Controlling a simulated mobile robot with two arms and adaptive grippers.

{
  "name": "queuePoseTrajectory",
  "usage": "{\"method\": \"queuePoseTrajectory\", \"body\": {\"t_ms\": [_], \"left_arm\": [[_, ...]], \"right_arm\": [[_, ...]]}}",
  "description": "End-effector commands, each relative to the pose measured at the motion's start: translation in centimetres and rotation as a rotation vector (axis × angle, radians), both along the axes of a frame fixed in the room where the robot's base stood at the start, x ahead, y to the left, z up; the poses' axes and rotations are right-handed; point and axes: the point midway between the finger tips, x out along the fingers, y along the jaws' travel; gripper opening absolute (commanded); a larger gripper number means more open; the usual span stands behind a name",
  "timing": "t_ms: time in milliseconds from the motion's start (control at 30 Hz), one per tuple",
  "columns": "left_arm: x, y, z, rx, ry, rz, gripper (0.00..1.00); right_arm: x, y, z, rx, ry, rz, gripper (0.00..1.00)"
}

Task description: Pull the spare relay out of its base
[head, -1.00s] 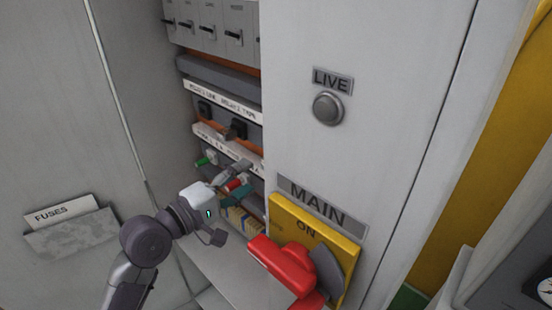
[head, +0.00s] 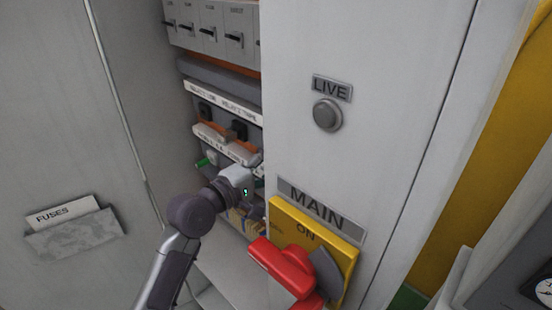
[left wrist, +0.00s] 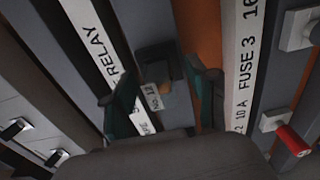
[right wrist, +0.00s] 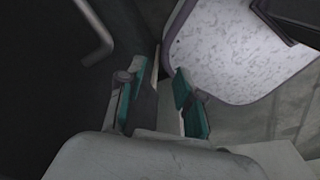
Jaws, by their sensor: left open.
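A dark relay (left wrist: 155,75) with a small pale tag sits on the relay row in the left wrist view. My left gripper (left wrist: 163,105) is open, its two teal-padded fingers on either side of this relay's outline; I cannot tell whether they touch it. In the head view two dark relays show, one at left (head: 204,109) and one at right (head: 239,129); I cannot tell which is the spare. My left gripper (head: 247,168) is just below them there. My right gripper (right wrist: 158,100) is open and empty in its wrist view, outside the head view.
Label strips run above and below the relays; a fuse row (left wrist: 290,135) with a red-ended fuse lies beside. The cabinet's LIVE panel (head: 380,100) edge is close on the right, with the red MAIN handle (head: 285,268) below. A FUSES pocket (head: 75,235) hangs left.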

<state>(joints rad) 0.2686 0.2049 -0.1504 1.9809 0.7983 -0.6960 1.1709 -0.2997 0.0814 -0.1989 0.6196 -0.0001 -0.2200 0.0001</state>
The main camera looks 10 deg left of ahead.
Motion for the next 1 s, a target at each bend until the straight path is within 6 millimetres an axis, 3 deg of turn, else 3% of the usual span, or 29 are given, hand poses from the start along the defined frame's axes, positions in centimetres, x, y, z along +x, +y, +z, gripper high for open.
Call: {"method": "queuePoseTrajectory", "body": {"t_ms": [1000], "left_arm": [[0.37, -0.23, 0.05, 0.001, -0.001, 0.000, 0.58]], "right_arm": [[-0.01, 0.30, 0.78, 0.004, 0.000, 0.001, 0.35]]}}
